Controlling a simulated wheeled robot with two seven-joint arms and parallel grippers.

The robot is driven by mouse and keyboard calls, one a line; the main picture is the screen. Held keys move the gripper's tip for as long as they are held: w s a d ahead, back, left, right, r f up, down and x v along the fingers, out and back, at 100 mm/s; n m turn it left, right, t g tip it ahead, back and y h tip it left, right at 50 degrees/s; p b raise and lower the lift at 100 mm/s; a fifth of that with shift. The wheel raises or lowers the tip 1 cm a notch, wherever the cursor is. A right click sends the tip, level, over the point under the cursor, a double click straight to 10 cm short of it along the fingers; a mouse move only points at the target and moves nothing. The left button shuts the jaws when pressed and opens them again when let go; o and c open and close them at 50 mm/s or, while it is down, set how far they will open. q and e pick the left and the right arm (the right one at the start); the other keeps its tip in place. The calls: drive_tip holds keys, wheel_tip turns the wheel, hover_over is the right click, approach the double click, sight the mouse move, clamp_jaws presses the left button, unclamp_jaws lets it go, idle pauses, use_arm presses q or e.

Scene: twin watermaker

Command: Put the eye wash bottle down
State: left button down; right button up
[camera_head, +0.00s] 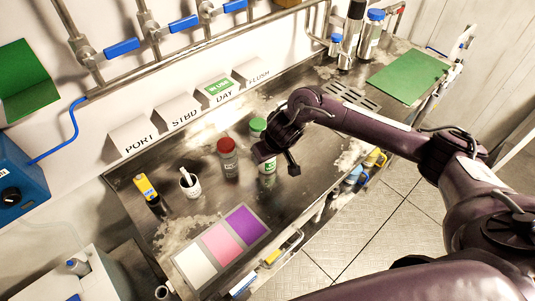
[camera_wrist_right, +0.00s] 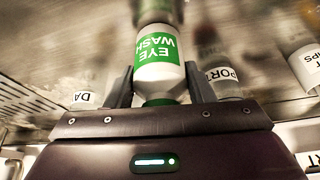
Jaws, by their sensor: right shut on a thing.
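The eye wash bottle is white with a green label and a green cap (camera_head: 258,126). In the head view it stands roughly upright at the middle of the steel bench, partly hidden by my right gripper (camera_head: 279,160). In the right wrist view the bottle (camera_wrist_right: 158,75) sits between my two fingers (camera_wrist_right: 160,88), its label reading EYE WASH upside down in the picture. My right gripper is shut on it. I cannot tell whether its base touches the bench. My left gripper is not in view.
On the bench (camera_head: 312,181), a red-capped bottle (camera_head: 228,158) stands close left of the eye wash bottle. Label stands line the back. A green mat (camera_head: 410,77) lies right.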

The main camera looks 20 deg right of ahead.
drive_tip(key=o, duration=1.1)
drive_tip(key=shift+f, duration=0.1)
